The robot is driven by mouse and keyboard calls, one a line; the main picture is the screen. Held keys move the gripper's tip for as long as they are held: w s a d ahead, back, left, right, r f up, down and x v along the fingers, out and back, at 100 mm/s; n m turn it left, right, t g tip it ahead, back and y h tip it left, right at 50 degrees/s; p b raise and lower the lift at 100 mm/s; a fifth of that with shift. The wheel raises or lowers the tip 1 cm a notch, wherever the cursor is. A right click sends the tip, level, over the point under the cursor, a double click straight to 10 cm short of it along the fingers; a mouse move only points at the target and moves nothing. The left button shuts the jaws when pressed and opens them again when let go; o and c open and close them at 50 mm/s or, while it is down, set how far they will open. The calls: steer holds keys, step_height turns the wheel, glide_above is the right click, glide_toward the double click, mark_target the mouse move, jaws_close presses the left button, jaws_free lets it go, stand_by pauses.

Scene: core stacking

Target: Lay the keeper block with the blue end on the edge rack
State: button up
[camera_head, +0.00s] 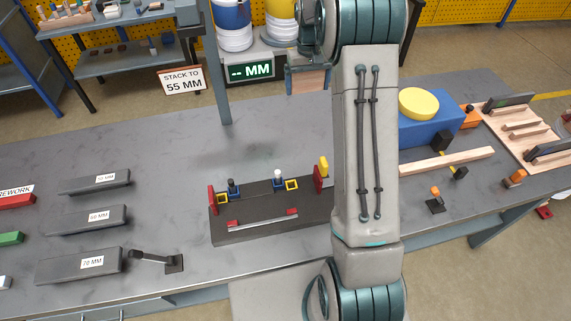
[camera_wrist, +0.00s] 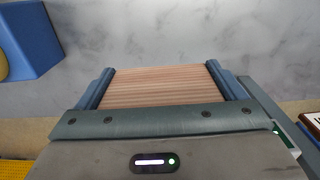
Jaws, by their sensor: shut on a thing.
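My gripper (camera_head: 308,72) is raised beyond the far edge of the bench in the head view. It is shut on a striped brown block (camera_head: 309,83), and the wrist view shows that block (camera_wrist: 158,88) between the two blue-grey fingers. No blue end is visible on the held block. A wooden rack (camera_head: 510,118) with slats stands at the bench's right end, with dark bars (camera_head: 508,101) lying on it. It looks like the edge rack. I cannot make out a blue end on any bar there. My arm hides part of the bench.
A dark fixture (camera_head: 258,232) with red end pieces stands mid-bench. A blue block (camera_head: 420,133) bears a yellow disc (camera_head: 418,103) at right, near a long wooden bar (camera_head: 447,161). Grey labelled blocks (camera_head: 80,266) lie at left. A sign post (camera_head: 216,85) rises at the back.

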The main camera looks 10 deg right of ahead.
step_height(320, 180, down, 13)
steer(key=b, duration=0.8)
steer(key=p, duration=0.3)
glide_above(278, 163)
step_height(278, 163, down, 7)
steer(key=shift+f, duration=0.1)
steer(key=shift+f+p, duration=0.4)
steer(key=shift+f, duration=1.6)
steer(key=shift+f, duration=0.2)
steer(key=o, duration=0.8)
steer(key=shift+r, duration=0.1)
steer(key=shift+c, duration=0.2)
steer(key=shift+r, duration=0.1)
